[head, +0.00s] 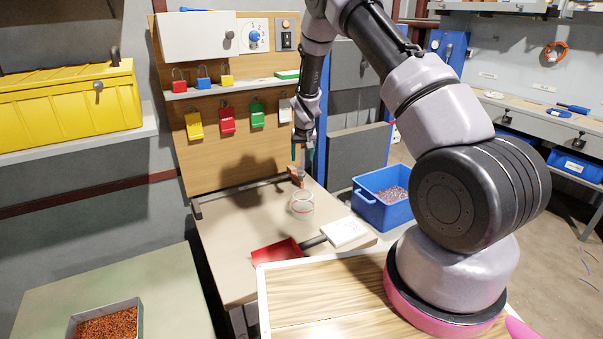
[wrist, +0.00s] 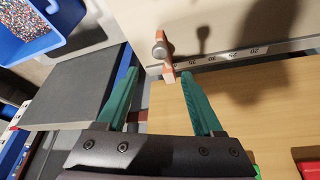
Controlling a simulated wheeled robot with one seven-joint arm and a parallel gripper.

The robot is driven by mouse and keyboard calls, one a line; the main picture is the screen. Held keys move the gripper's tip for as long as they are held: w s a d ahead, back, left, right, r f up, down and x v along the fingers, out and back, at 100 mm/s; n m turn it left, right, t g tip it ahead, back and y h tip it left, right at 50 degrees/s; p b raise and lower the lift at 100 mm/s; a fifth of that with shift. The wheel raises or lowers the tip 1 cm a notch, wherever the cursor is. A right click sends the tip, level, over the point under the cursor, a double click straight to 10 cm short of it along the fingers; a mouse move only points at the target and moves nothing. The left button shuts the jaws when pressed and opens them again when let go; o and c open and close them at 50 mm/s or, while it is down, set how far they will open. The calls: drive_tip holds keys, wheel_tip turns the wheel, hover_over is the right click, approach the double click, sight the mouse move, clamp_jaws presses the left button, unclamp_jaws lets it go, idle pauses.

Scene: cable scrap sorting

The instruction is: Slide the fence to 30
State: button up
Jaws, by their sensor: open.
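The fence is a small orange-brown block with a grey round knob (wrist: 161,49). It sits at the end of the numbered rail (wrist: 230,56), just past the 35 mark; 30, 25 and 20 follow to the right in the wrist view. In the head view the fence (head: 296,174) is at the right end of the dark rail (head: 245,190). My gripper (wrist: 160,75) is open and empty, with teal fingers. In the wrist view the fence shows between the fingertips, nearer the right one; I see no contact. In the head view my gripper (head: 303,156) hangs just above the fence.
A clear round container (head: 302,204), a red tray (head: 276,252) and a white block (head: 345,231) are on the bench. A blue bin (head: 382,200) stands at the right. A board with padlocks (head: 226,118) rises behind the rail. The bench left of the container is clear.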

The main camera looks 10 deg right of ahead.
sight(301, 174)
drive_tip(key=x, duration=1)
drive_tip(key=shift+f, duration=0.15)
drive_tip(key=shift+c, duration=0.3)
clamp_jaws()
idle(0.8)
